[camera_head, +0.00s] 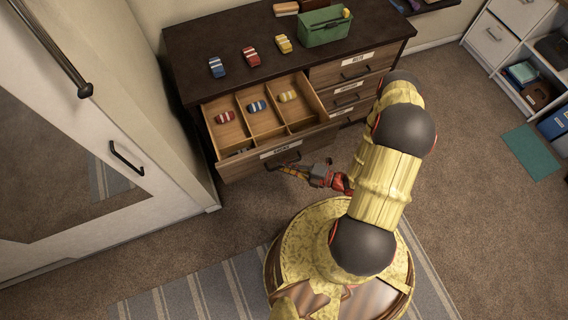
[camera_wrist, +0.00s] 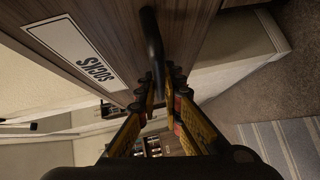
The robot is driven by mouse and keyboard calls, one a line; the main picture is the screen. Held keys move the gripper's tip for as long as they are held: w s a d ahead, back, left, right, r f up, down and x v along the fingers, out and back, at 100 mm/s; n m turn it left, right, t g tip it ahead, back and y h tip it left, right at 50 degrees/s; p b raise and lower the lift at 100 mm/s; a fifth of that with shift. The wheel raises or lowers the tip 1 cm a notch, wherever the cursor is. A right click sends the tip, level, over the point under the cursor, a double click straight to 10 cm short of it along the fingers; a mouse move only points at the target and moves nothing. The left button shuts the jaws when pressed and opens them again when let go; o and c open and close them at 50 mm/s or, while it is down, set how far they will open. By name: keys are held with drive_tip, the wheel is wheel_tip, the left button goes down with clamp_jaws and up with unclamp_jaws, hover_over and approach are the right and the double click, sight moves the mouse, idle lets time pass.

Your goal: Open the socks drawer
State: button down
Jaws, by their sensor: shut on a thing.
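The socks drawer (camera_head: 236,168) is pulled out from the left of the dark-topped dresser. Its label reads SOCKS in the wrist view (camera_wrist: 82,50). Inside, wooden dividers separate compartments with a red bundle (camera_head: 225,117), a blue bundle (camera_head: 257,106) and a yellow bundle (camera_head: 287,96). The dark bar handle (camera_wrist: 152,45) is on its front. My gripper (camera_head: 287,169) is at this handle; in the wrist view its fingers (camera_wrist: 163,82) are closed on the handle's near end. The exact contact is partly hidden by the fingers.
The dresser top (camera_head: 190,70) carries striped blue, red and yellow bundles and a green caddy (camera_head: 323,27). Several shut drawers are at right. A white wardrobe (camera_head: 120,120) stands close at left. Carpet in front of the drawer is clear up to my base.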

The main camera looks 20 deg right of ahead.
drive_tip(key=c, duration=1.9)
unclamp_jaws()
drive_tip(key=shift+d, duration=0.15)
drive_tip(key=v, duration=1.1)
drive_tip(key=shift+s+d, duration=0.25)
drive_tip(key=shift+s, duration=0.1)
